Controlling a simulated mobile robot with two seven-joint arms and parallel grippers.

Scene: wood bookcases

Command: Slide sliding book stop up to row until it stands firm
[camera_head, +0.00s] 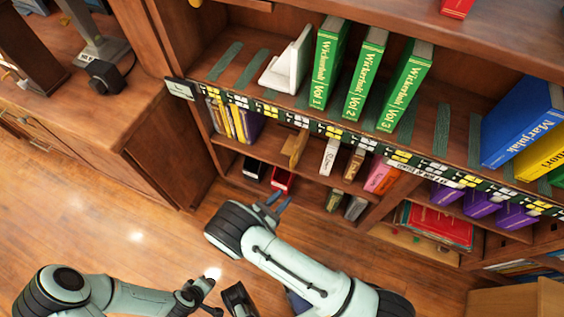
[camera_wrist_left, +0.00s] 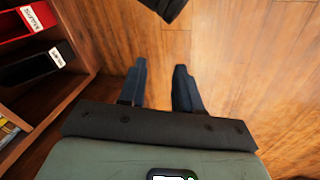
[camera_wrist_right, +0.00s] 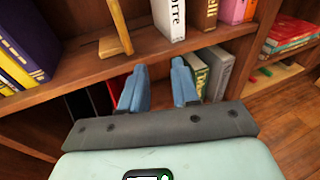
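A white L-shaped book stop (camera_head: 288,66) stands on the upper shelf, left of a row of green Wickerdink volumes (camera_head: 329,62). A narrow gap shows between its upright plate and Vol 1. My right gripper (camera_head: 277,204) is open and empty, below and in front of the bookcase, well away from the book stop. In the right wrist view its fingers (camera_wrist_right: 158,72) are apart, facing the lower shelves. My left gripper (camera_wrist_left: 160,70) is open and empty over the wooden floor. It is partly hard to make out in the head view. Neither wrist view shows the white stop.
Green strips (camera_head: 228,62) lie on the upper shelf left of the stop, where there is free room. A blue book (camera_head: 524,122) stands further right. A wooden divider (camera_head: 295,148) stands on the shelf below. A side cabinet (camera_head: 100,110) is at the left.

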